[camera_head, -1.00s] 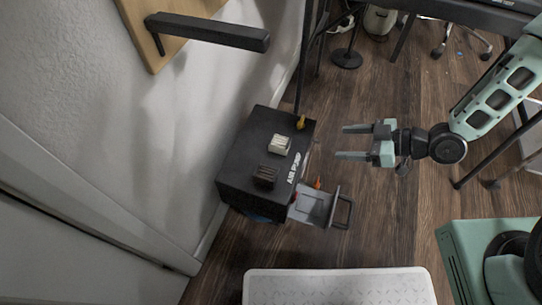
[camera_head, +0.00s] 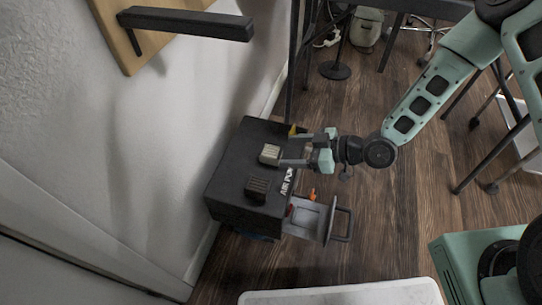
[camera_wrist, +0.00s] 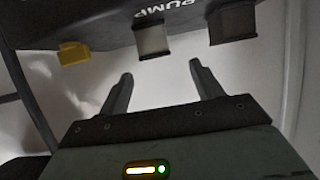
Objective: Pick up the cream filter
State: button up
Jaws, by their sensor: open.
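The cream filter (camera_head: 270,154) is a small ribbed block on top of the black air pump box (camera_head: 236,160). In the wrist view the cream filter (camera_wrist: 152,40) is ahead of my gripper (camera_wrist: 157,82), roughly centred between the two fingers and beyond their tips. In the head view my gripper (camera_head: 284,149) is open, its fingers pointing left toward the cream filter from its right side. The fingers look empty. Whether a fingertip touches the filter cannot be told in the head view; in the wrist view they look apart.
A dark ribbed filter (camera_head: 257,188) sits on the box nearer the front, and a yellow part (camera_head: 294,130) is at its back edge. A grey tray with a handle (camera_head: 312,217) sticks out at the box's right. A wall (camera_head: 130,170) stands left.

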aim_at(272, 150)
jog(key=b+x, duration=0.2)
jog(key=x, duration=0.3)
jog(key=shift+w+d, duration=0.1)
jog(key=shift+w, duration=0.05)
jog(key=c, duration=1.1)
jog(key=shift+o, duration=0.2)
